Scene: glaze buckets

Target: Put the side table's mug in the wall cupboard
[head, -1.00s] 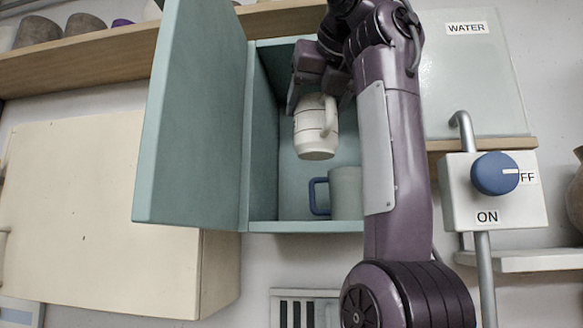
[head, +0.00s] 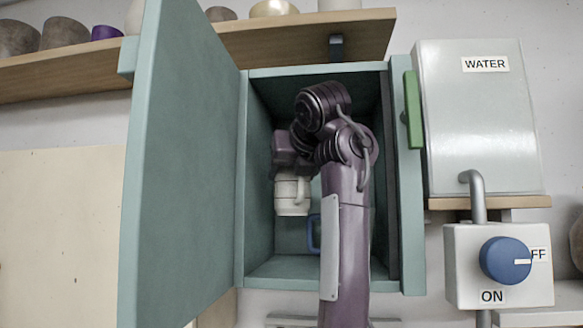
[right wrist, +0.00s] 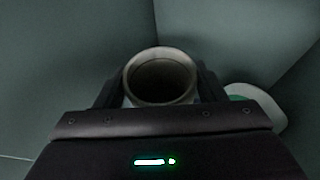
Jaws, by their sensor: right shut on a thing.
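The white mug (head: 291,197) is inside the open wall cupboard (head: 259,272), hanging in the air above its floor. My right gripper (head: 292,172) is shut on it from above and behind the cupboard's front opening. In the right wrist view the mug's round rim (right wrist: 161,76) shows between the two fingers (right wrist: 160,92). A second mug with a blue handle (head: 313,234) stands in the cupboard, mostly hidden behind my right arm. A pale round shape, perhaps that mug, shows in the right wrist view (right wrist: 262,105). My left gripper is not in view.
The cupboard's teal door (head: 185,160) stands wide open at the left. The water box (head: 480,120) and the blue knob (head: 505,261) are further right. A shelf with pots (head: 70,78) runs above.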

